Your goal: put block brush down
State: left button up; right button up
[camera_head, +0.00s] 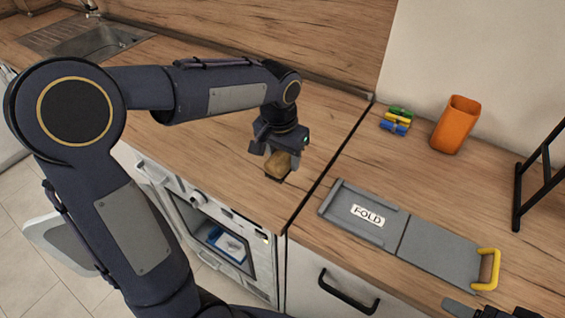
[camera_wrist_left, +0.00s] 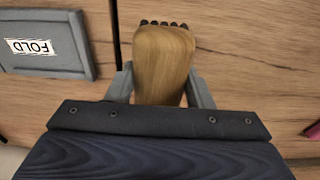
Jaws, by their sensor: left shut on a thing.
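The block brush (camera_head: 281,163) has a tan wooden block with dark bristles at its underside. My left gripper (camera_head: 278,158) is shut on the brush, over the wooden counter left of the dark seam. The wooden block also shows between the fingers in the left wrist view (camera_wrist_left: 165,62), with dark bristle tips at its far end. The brush is at or just above the counter; I cannot tell whether it touches.
A grey folding board marked FOLD (camera_head: 350,212) with a yellow handle (camera_head: 488,268) lies right of the seam. Behind it are colored clips (camera_head: 397,121) and an orange cup (camera_head: 455,124). A black rack (camera_head: 535,180) stands at right. An open oven (camera_head: 215,235) is below the counter.

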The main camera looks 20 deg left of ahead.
aim_at(283, 157)
pick_arm(q)
jog(key=w+f, duration=0.1)
jog(key=w+a+f, duration=0.1)
jog(key=f, duration=0.1)
jog(key=shift+w+a+f, duration=0.1)
jog(key=shift+w, duration=0.15)
jog(key=shift+w+f, duration=0.15)
jog(key=shift+f, duration=1.55)
jog(key=shift+f, duration=0.1)
jog(key=shift+f, duration=0.2)
jog(key=o, duration=1.1)
jog(key=shift+r, duration=0.1)
